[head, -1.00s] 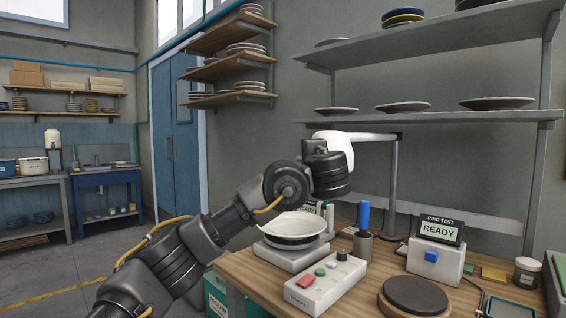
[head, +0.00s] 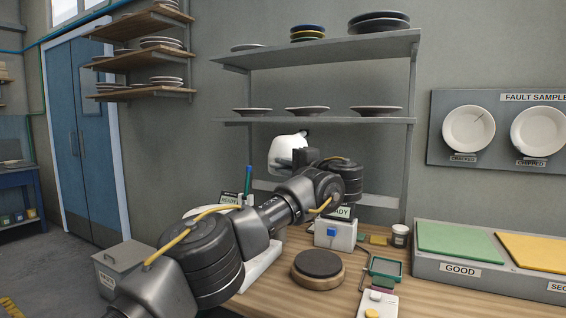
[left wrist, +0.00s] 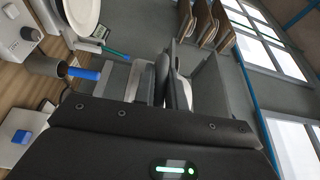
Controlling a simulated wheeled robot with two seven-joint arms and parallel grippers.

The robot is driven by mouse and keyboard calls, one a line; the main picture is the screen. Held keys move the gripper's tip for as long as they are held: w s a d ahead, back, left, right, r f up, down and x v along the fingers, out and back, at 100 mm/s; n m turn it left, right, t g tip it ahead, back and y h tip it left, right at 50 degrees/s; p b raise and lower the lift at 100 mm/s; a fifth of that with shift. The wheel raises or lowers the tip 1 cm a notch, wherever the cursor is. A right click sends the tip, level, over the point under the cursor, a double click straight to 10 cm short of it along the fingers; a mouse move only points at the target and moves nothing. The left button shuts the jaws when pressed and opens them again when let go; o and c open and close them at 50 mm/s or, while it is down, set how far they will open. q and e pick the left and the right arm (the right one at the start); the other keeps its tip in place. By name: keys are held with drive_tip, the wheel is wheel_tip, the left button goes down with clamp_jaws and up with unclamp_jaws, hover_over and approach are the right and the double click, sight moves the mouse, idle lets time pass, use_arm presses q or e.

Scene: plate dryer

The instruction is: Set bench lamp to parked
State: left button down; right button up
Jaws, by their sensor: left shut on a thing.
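The bench lamp's white head (head: 287,150) is in front of the wall, below the lower grey shelf. My left gripper (head: 303,157) is shut on its right side. In the left wrist view, the gripper's fingers (left wrist: 173,85) close on a pale and dark part of the lamp (left wrist: 182,92). The lamp's post and base are hidden behind my left arm in the head view. My right gripper is out of view.
A ring test box with a blue button (head: 332,235) stands on the bench, partly behind my arm. Plates line the grey shelf (head: 340,120) above.

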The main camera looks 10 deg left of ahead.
use_arm(q)
drive_tip(key=shift+d+r, duration=0.1)
drive_tip(key=shift+d, duration=0.05)
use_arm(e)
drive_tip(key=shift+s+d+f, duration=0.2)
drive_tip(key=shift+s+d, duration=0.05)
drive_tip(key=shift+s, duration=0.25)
use_arm(q)
drive_tip(key=c, duration=1.5)
unclamp_jaws()
drive_tip(key=shift+o, duration=0.2)
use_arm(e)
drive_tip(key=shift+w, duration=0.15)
